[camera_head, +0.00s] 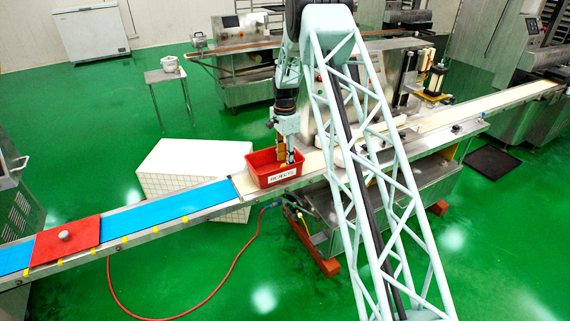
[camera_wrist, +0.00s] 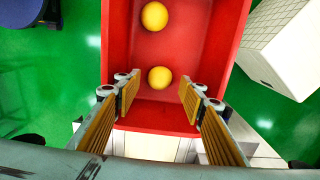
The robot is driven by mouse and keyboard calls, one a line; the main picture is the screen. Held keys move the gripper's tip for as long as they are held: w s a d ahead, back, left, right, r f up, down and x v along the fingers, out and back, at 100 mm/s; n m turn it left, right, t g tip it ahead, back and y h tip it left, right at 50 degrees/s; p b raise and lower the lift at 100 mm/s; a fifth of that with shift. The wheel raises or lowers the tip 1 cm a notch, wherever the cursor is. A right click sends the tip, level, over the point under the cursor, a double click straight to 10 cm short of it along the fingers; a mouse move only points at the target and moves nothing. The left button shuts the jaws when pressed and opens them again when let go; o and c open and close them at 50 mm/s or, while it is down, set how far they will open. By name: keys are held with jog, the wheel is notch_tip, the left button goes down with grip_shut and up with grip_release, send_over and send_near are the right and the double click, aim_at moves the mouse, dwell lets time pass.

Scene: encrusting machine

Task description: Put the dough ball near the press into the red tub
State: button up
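The red tub (camera_head: 262,160), with a white label on its front, stands on the pale conveyor in the head view. It also fills the middle of the wrist view (camera_wrist: 205,22). Two yellow dough balls lie in it: one (camera_wrist: 159,78) between and below my fingertips, the other (camera_wrist: 154,16) farther up the picture. My gripper (camera_head: 286,156) reaches down over the tub. In the wrist view my gripper (camera_wrist: 159,98) is open, with a visible gap on both sides of the nearer ball. I cannot make out a dough ball near the press (camera_head: 436,82) in the head view.
A white block (camera_head: 185,165) stands behind the conveyor. The pale belt (camera_head: 490,103) continues right past machinery.

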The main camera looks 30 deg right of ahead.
notch_tip(320, 180, up, 10)
jog(key=shift+p, duration=0.4)
dwell(0.7)
